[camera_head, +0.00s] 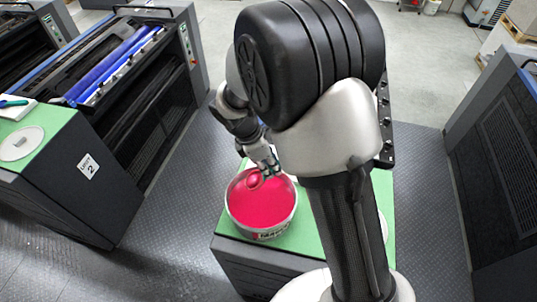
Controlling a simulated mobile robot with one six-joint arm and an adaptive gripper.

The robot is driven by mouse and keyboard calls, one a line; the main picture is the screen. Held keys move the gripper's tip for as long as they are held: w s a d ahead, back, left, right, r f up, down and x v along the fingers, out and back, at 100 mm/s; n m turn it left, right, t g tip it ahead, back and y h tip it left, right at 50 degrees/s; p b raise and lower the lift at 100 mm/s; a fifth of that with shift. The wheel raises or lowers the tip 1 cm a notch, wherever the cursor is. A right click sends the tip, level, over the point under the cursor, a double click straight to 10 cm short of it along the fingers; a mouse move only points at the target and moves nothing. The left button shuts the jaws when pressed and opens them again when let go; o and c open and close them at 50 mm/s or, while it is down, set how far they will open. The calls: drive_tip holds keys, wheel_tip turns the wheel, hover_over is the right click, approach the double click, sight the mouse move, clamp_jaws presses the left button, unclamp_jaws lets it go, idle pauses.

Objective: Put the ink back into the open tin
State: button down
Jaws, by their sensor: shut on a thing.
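The open tin (289,218) is a round metal can with a pale label, full of bright red ink (262,207). It stands upright on the green top of a cabinet. My gripper (267,168) is over the far rim of the tin, pointing down, shut on a small red thing (254,181). That red thing looks rounded and lies over the tin's mouth at the far side. I cannot tell whether it is a tool coated in ink or touches the ink surface. My fingers partly hide it.
The green cabinet top (312,240) is partly hidden by my arm. A light round disc edge (384,226) shows at its right. At left, another green-topped cabinet (55,130) carries a pale disc (21,143), beside a machine with blue rollers (118,62). A dark machine (497,150) stands right.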

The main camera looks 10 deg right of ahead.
drive_tip(key=shift+s+f+b, duration=0.35)
drive_tip(key=shift+f+b, duration=0.2)
drive_tip(key=shift+f, duration=0.15)
wheel_tip(320, 180, down, 10)
drive_tip(key=a+b, duration=0.2)
drive_tip(key=b, duration=0.5)
drive_tip(key=shift+a, duration=0.2)
drive_tip(key=shift+r, duration=0.15)
wheel_tip(320, 180, up, 12)
drive_tip(key=p, duration=0.9)
drive_tip(key=shift+f, duration=0.3)
